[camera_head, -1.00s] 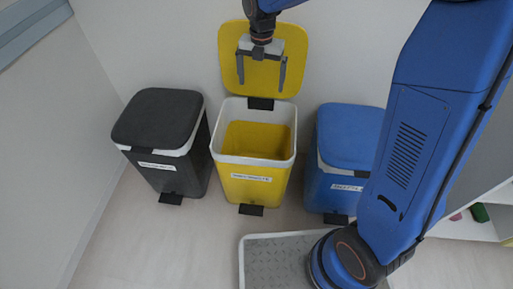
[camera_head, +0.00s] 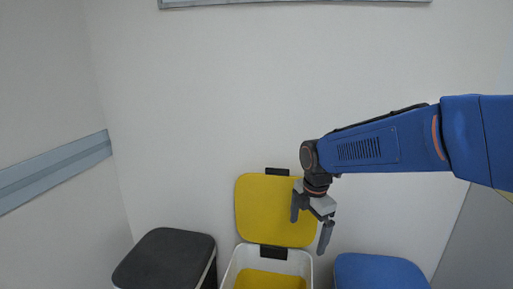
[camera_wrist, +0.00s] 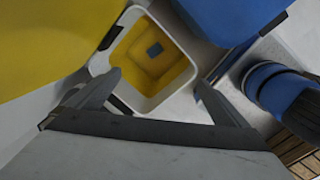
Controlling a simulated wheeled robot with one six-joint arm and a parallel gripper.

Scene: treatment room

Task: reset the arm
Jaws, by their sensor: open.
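My gripper (camera_head: 311,228) is open, with nothing between its fingers. In the head view it hangs in front of the raised yellow lid (camera_head: 262,210), above and a little right of the open yellow bin (camera_head: 232,272). My arm reaches in from the right edge, roughly level. In the wrist view the two fingers of my gripper (camera_wrist: 158,92) stand apart, and the bin's white rim (camera_wrist: 186,86) shows beyond them.
A black closed bin (camera_head: 165,258) stands left of the yellow one and a blue closed bin (camera_head: 380,272) stands right. A grey rail (camera_head: 55,172) runs along the left wall.

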